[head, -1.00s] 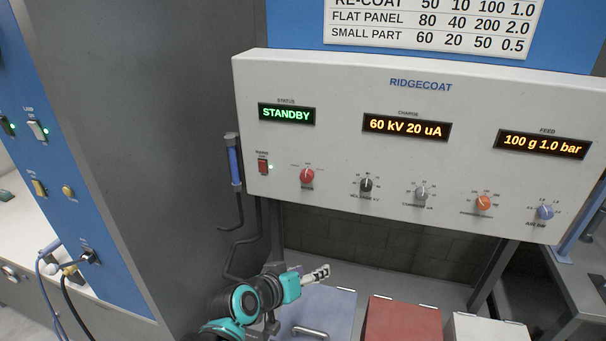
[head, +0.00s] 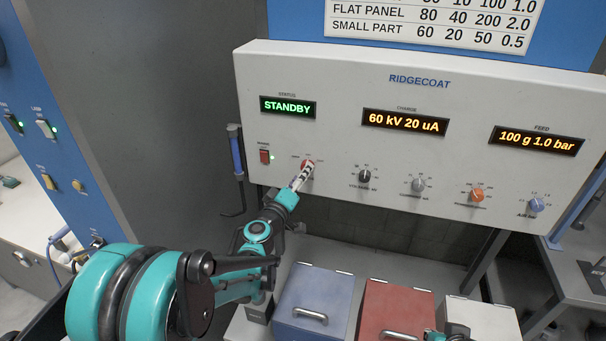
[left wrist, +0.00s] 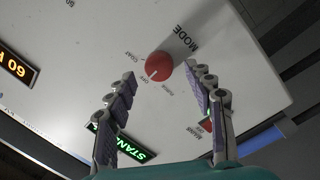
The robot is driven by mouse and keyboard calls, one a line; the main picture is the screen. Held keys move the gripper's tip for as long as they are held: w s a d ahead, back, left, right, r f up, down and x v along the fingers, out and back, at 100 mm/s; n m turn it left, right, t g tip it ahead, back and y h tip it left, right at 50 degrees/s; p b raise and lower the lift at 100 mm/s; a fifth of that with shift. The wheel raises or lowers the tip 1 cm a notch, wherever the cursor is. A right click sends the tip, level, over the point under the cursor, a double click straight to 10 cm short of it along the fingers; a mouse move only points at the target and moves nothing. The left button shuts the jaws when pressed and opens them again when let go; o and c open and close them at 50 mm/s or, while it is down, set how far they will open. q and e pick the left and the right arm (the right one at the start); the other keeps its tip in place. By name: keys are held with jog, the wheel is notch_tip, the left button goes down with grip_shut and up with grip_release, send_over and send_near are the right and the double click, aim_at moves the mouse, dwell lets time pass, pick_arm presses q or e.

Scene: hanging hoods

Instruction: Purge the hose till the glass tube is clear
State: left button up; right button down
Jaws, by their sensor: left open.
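The red MODE knob (head: 308,164) is at the left of the RIDGECOAT panel (head: 340,85). In the left wrist view the knob (left wrist: 159,66) has its white mark toward OFF, between COAT and PURGE. My left gripper (head: 302,175) is open at the knob; in the left wrist view its fingers (left wrist: 161,74) stand either side of it, with contact unclear. The status display (head: 288,106) reads STANDBY. An upright tube filled with blue (head: 237,156) is held in a bracket left of the panel. A small part of my right arm shows at the bottom edge, its gripper unseen.
The charge display (head: 405,122) reads 60 kV 20 uA and the feed display (head: 538,140) 100 g 1.0 bar. A red mains switch (head: 265,156) with a green lamp sits left of the knob. Blue (head: 318,295), red (head: 392,305) and white (head: 478,318) lidded boxes stand below.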

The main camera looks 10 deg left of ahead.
pick_arm(q)
jog(key=shift+w+d, duration=0.2)
jog(key=shift+w, duration=0.65)
jog(key=c, duration=1.2)
jog(key=shift+o, duration=0.2)
jog(key=shift+n, duration=0.3)
jog(key=shift+f+n+t+y+b, duration=0.1)
jog(key=shift+n+t+y+b, duration=0.2)
jog(key=shift+n+b, duration=1.75)
jog(key=shift+f+n+t+y+b, duration=0.1)
jog(key=shift+n+t+y+b, duration=0.15)
jog(key=shift+n, duration=3.6)
